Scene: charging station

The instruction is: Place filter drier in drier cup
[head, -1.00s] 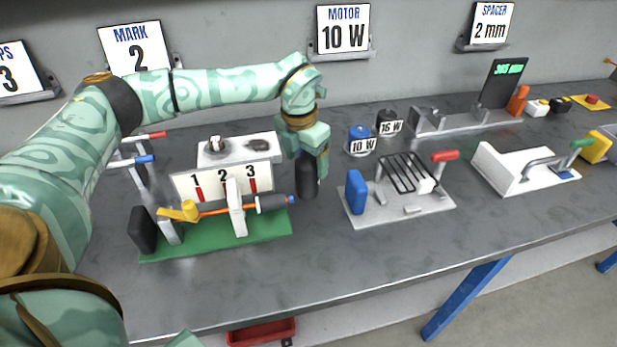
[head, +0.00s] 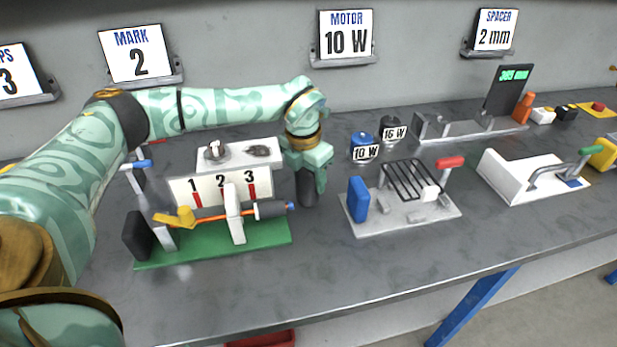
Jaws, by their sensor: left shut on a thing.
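My left gripper (head: 308,185) points down over the bench, just right of the white block and the green-based fixture. It is shut on a dark, rounded piece (head: 307,192) that hangs below the teal hand; its shape fits the filter drier, but I cannot be certain. The piece is near the bench top; I cannot tell if it touches. The white block (head: 238,148) behind the fixture has a metal round part at left and a dark recess at right. I cannot tell for sure which part is the drier cup. My right gripper is not in view.
A green-based fixture (head: 270,233) with a 1-2-3 scale stands at front left. A grey plate (head: 400,215) with a wire rack and blue block lies to the right. Two labelled motors, 10 W (head: 365,148) and 16 W (head: 392,130), stand behind it.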

